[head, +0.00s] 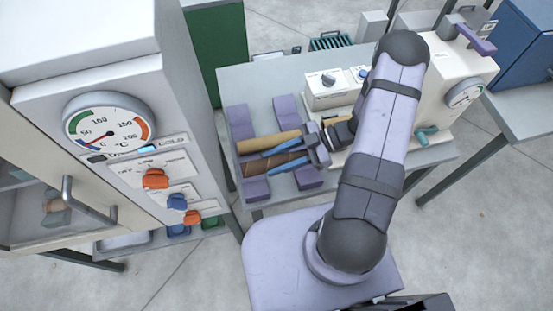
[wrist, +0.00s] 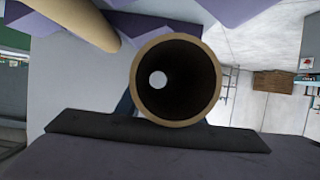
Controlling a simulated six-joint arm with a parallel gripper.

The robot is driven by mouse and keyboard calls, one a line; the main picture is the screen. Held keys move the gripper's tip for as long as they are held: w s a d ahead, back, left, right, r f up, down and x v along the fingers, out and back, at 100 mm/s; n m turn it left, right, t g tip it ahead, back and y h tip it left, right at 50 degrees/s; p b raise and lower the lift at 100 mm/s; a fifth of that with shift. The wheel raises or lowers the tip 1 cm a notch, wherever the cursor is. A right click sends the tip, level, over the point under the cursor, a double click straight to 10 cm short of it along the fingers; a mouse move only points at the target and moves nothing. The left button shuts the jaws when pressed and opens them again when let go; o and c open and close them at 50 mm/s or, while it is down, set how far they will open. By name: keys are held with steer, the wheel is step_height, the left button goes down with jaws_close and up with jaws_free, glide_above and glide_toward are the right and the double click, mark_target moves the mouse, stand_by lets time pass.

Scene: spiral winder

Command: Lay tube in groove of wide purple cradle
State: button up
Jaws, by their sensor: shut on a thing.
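Purple cradle pieces stand on the grey table in the head view, one set at left (head: 241,121) and one at right (head: 287,108). Near parts show at left (head: 256,190) and right (head: 308,178); which belong to the wide cradle I cannot tell. A brown tube (head: 273,164) is held between the blue fingers of my gripper (head: 268,161), over the near cradle parts. Its open end (wrist: 216,80) faces the wrist camera. Whether it touches a groove is hidden. A second, tan tube (head: 266,142) lies just behind, across the purple pieces.
A cream machine with a dial (head: 464,95) and purple handle stands at right. A cabinet with a temperature gauge (head: 108,124) rises close at left. The table's back left (head: 250,82) is clear.

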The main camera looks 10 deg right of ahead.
steer(key=shift+f+b, duration=1.65)
steer(key=shift+f, duration=1)
steer(key=o, duration=1.1)
steer(key=shift+o, duration=0.2)
steer(key=shift+d, duration=0.15)
steer(key=b+v, duration=0.2)
steer(key=v, duration=0.3)
steer(key=shift+d, duration=0.4)
steer(key=shift+d+r, duration=0.4)
steer(key=shift+d, duration=0.15)
steer(key=shift+r, duration=0.1)
